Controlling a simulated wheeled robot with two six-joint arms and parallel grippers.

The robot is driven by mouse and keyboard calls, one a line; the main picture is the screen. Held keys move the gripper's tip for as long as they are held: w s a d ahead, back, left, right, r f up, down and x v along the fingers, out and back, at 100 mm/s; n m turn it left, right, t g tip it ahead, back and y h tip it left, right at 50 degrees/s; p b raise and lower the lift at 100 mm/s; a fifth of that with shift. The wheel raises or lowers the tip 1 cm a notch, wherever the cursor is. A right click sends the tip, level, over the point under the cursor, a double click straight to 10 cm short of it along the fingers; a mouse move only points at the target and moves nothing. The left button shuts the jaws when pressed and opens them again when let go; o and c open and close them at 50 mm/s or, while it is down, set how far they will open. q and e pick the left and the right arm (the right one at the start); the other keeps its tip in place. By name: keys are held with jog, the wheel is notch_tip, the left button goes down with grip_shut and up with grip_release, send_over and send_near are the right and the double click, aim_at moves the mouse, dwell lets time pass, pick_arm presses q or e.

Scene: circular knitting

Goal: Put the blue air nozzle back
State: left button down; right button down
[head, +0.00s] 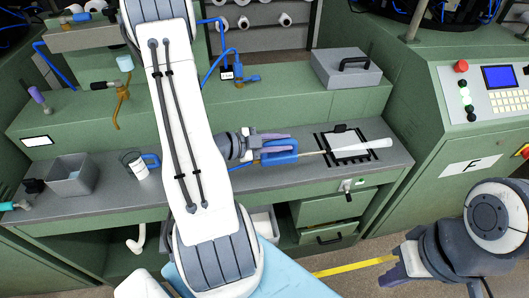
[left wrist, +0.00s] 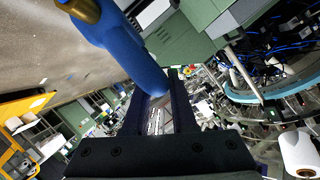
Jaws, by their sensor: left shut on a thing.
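My left gripper (head: 283,142) is shut on the blue air nozzle (head: 279,157), above the grey bench top. In the left wrist view the nozzle's blue body (left wrist: 125,50) slants across the upper left, with a brass-coloured end (left wrist: 80,9). Part of the nozzle is hidden by the fingers. My right gripper (head: 392,268) is low at the right, away from the bench; its finger gap is unclear.
A grey lidded box (head: 345,70) stands on the upper shelf. A grey bin (head: 73,176) and a white can (head: 134,165) are at the left of the bench. A blue hose fitting (head: 246,78) is on the shelf. A control panel (head: 490,90) stands at the right.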

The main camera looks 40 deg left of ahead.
pick_arm(q)
jog(key=w+a+f, duration=0.1)
jog(key=a+f, duration=0.1)
jog(key=f, duration=0.1)
jog(key=a+f+p, duration=0.1)
jog(key=a+f, duration=0.2)
jog(key=w+a+f+p, duration=0.1)
jog(key=a+f, duration=0.2)
jog(key=shift+w+a, duration=0.1)
jog(key=shift+w, duration=0.2)
jog(key=c, duration=0.7)
grip_release()
jog(key=shift+s, duration=0.1)
jog(key=b+v, duration=0.2)
jog(key=v, duration=1)
